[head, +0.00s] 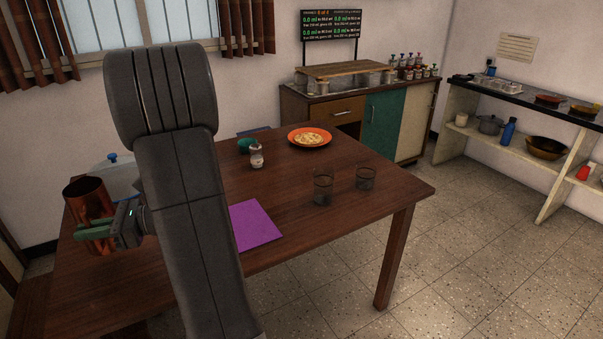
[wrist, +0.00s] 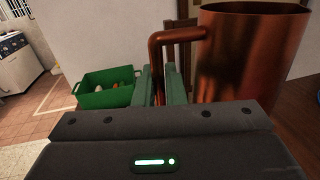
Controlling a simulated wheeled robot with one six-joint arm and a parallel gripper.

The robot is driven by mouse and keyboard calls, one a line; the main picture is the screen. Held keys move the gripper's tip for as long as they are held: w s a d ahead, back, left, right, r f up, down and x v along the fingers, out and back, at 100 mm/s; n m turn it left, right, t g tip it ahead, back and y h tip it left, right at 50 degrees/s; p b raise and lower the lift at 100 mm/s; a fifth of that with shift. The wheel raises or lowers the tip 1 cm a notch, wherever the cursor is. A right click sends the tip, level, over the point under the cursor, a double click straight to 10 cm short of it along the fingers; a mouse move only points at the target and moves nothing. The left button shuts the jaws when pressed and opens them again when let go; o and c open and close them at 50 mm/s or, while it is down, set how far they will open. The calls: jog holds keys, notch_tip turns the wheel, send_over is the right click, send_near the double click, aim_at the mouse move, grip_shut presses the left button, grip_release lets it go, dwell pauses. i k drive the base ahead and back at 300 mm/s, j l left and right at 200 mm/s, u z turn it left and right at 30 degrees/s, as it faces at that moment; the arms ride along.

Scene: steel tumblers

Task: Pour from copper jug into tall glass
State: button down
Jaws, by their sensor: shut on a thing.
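The copper jug (head: 90,197) is at the left of the head view, upright or nearly so. My gripper (head: 96,231) has green fingers and is shut on the jug. In the wrist view the jug (wrist: 252,65) is at the right, and its handle runs down between the fingers of my gripper (wrist: 163,88). I cannot tell whether its base touches the table. Two clear glasses stand on the table, apart from the jug and right of my arm. The nearer glass (head: 322,189) looks taller than the other glass (head: 366,178). The jug's contents are hidden.
The brown table (head: 290,220) holds a purple mat (head: 252,225), a shaker (head: 257,156), a teal bowl (head: 245,146) and an orange plate (head: 325,133) of food. A pale lidded pot (head: 117,175) stands behind the jug. My arm hides part of the table.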

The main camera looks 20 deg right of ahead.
aim_at(323, 187)
jog(key=k, duration=0.95)
